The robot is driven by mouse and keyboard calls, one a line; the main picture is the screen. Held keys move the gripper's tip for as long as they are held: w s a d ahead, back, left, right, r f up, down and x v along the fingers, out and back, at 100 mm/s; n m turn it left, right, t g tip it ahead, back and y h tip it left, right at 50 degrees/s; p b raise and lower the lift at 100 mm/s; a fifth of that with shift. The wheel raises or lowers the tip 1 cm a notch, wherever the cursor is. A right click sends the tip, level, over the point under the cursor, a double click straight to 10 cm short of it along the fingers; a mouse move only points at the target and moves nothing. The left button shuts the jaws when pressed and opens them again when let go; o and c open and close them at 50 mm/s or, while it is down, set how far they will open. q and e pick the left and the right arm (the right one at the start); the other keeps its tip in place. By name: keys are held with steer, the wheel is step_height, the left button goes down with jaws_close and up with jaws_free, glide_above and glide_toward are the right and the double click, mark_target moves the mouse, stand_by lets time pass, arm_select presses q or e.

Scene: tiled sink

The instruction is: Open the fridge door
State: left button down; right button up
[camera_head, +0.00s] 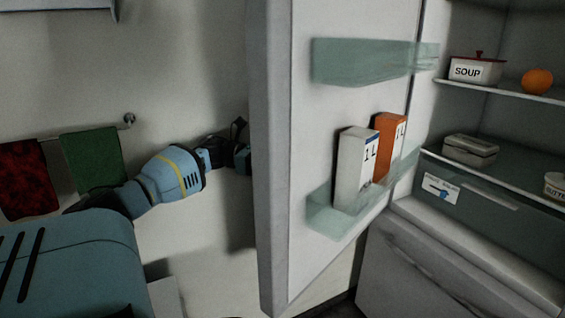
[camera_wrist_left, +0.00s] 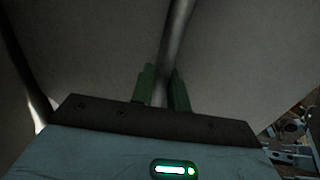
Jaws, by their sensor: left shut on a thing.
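The fridge door (camera_head: 330,120) stands wide open in the head view, its inner side with two shelves facing me. My left arm reaches in from the left to behind the door's outer side. My left gripper (camera_wrist_left: 162,88) shows in the left wrist view with its green fingers shut around the long bar handle (camera_wrist_left: 176,40) of the door. In the head view the fingertips and the handle are hidden by the door. The fridge interior (camera_head: 480,120) is exposed on the right. My right gripper is in neither view.
A white carton (camera_head: 350,170) and an orange carton (camera_head: 387,145) stand in the lower door shelf (camera_head: 330,218). A soup pot (camera_head: 475,70), an orange (camera_head: 537,81) and a grey box (camera_head: 470,150) sit inside the fridge. Red (camera_head: 27,180) and green (camera_head: 92,160) towels hang on the left wall.

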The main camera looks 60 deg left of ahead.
arm_select(q)
steer(key=shift+a, duration=0.35)
steer(key=shift+r, duration=0.1)
steer(key=c, duration=1.5)
jaws_free()
steer(key=shift+o, duration=0.2)
